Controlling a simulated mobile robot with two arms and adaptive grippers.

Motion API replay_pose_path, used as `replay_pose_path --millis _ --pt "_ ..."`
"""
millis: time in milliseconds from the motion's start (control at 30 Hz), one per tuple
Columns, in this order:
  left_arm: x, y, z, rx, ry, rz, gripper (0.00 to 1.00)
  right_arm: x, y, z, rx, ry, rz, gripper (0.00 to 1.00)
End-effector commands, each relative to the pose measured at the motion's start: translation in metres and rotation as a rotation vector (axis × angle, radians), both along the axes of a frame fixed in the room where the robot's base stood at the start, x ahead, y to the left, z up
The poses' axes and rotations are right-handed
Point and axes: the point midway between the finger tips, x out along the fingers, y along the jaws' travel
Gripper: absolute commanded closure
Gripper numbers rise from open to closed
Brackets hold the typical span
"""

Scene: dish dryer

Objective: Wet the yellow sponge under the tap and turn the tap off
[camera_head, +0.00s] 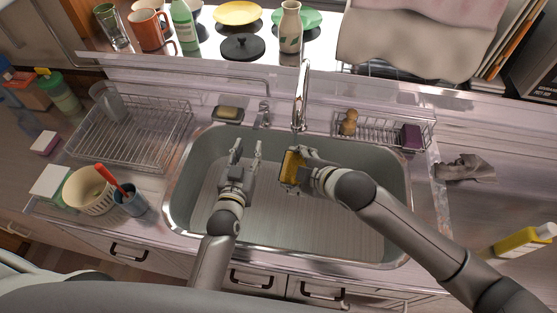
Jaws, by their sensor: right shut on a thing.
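The yellow sponge (291,168) is held in my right gripper (298,163), which is shut on it over the sink (178,205). The sponge is below and slightly left of the chrome tap (301,95), whose spout points down into the sink. No water stream can be made out. My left gripper (246,148) is open and empty over the left part of the sink, just below the small tap handle (263,115).
A wire dish rack (130,135) stands left of the sink. A soap dish (229,113) is behind it. A wire basket (380,130) with a brush and a purple sponge (411,137) sits behind right.

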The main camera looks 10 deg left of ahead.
Motion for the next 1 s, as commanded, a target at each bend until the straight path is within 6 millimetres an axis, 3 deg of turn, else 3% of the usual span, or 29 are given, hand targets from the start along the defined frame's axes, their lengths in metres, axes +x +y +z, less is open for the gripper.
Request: replay_pose_path --millis 200,367,500,700,1000 --pt "0.000 0.000 0.000 0.000 0.000 0.000 0.62 0.000 0.000 0.000 0.000 0.000 0.000 0.47" --pt "0.002 -0.002 0.004 0.000 0.004 -0.009 0.82 0.000 0.000 0.000 0.000 0.000 0.000 0.47" --pt "0.011 -0.010 0.020 -0.002 0.032 -0.045 1.00 0.000 0.000 0.000 0.000 0.000 0.000 0.47" --pt "0.022 -0.018 0.055 0.006 0.122 -0.085 1.00 0.000 0.000 0.000 0.000 0.000 0.000 0.47" --pt "0.019 -0.006 0.095 0.007 0.244 -0.030 1.00 0.000 0.000 0.000 0.000 0.000 0.000 0.47"
